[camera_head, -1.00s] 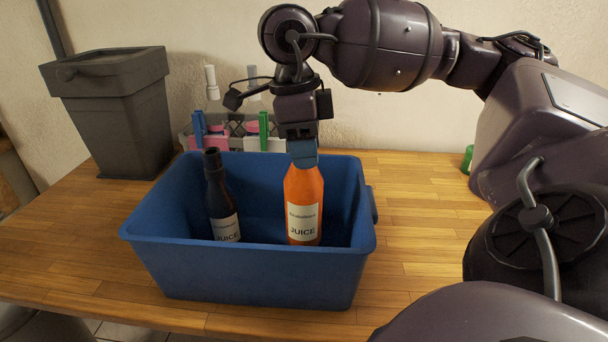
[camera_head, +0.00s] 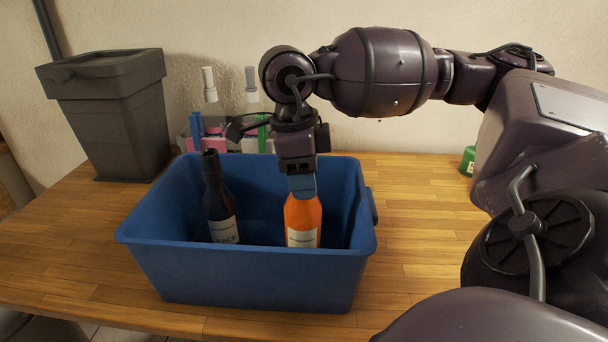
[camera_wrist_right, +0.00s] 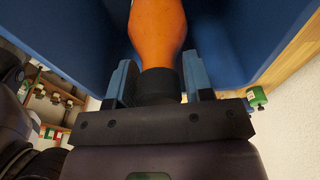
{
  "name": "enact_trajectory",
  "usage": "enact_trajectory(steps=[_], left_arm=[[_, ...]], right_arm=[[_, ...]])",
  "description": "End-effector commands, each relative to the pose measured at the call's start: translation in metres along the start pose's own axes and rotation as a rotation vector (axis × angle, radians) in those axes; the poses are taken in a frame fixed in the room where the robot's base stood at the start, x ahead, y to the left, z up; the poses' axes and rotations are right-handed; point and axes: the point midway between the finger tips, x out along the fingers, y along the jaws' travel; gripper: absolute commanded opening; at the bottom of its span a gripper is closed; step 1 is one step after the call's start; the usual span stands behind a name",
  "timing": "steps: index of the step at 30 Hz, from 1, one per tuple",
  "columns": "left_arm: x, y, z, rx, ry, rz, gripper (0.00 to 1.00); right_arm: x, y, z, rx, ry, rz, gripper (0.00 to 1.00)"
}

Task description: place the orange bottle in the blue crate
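The orange bottle (camera_head: 302,218) with a pale label is upright inside the blue crate (camera_head: 240,275), in its right half. Its lower part is hidden behind the crate's front wall, so I cannot tell whether it touches the floor. My right gripper (camera_head: 303,186) points down from above, its blue fingers on either side of the bottle's neck. In the right wrist view the fingers (camera_wrist_right: 160,84) close on the dark neck below the orange body (camera_wrist_right: 158,35). My left gripper is not in view.
A dark juice bottle (camera_head: 219,205) stands in the crate's left half. The wooden table (camera_head: 425,230) is clear right of the crate.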

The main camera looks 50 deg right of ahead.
Motion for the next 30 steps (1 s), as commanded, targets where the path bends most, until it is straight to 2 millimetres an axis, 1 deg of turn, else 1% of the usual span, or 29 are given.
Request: enact_trajectory(steps=[1, 2, 3, 10, 14, 17, 27, 30], left_arm=[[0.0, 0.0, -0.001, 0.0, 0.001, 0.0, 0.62], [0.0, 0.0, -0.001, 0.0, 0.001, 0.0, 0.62], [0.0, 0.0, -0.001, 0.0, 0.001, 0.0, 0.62], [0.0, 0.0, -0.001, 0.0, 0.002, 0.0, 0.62], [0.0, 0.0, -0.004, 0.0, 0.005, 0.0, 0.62], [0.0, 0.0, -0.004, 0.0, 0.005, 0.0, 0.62], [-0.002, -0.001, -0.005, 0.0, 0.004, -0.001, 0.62], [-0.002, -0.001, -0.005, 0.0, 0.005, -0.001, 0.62]], right_arm=[[0.0, 0.0, 0.0, 0.0, 0.0, 0.0, 0.55], [0.0, 0.0, 0.0, 0.0, 0.0, 0.0, 0.59], [-0.001, 0.0, 0.0, 0.0, 0.0, 0.0, 0.62], [-0.001, 0.0, 0.0, 0.0, -0.001, 0.0, 0.62], [-0.007, 0.0, 0.0, 0.0, -0.003, -0.001, 0.62], [-0.018, 0.0, 0.0, 0.0, -0.003, -0.002, 0.62], [-0.084, 0.0, 0.0, -0.001, -0.006, -0.003, 0.62], [-0.1, 0.0, 0.0, -0.002, -0.005, -0.003, 0.62]])
